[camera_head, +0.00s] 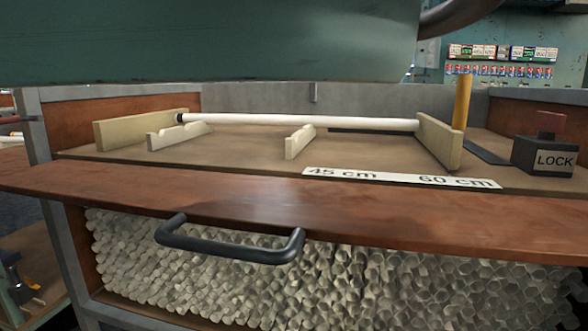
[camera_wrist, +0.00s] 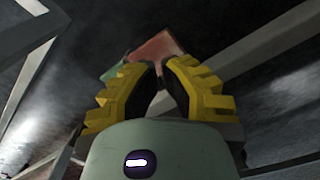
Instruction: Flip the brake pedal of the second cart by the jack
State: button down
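A two-coloured plate, red (camera_wrist: 158,45) and green (camera_wrist: 118,68), shows just beyond my fingertips in the wrist view; it looks like a pedal. My gripper (camera_wrist: 160,68) has yellow fingers with dark inner pads, their tips close together in front of the plate. Whether they touch it or hold part of it I cannot tell. In the head view a cart (camera_head: 250,197) with a wooden front edge fills the middle. Its underside and any brake pedal there are out of that view. My gripper and the jack cannot be made out in the head view.
A white tube (camera_head: 300,121) lies across wooden supports on the cart. A black handle (camera_head: 228,246) sticks out in front, above many stacked tube ends (camera_head: 400,285). A LOCK block (camera_head: 546,155) sits at right. Grey metal bars (camera_wrist: 275,38) surround my gripper in the wrist view.

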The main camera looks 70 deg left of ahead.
jog(key=shift+f+b, duration=1.1)
jog(key=shift+f, duration=0.8)
dwell(0.7)
notch_tip(320, 180, up, 7)
jog(key=p, duration=0.7)
jog(key=shift+r, duration=0.1)
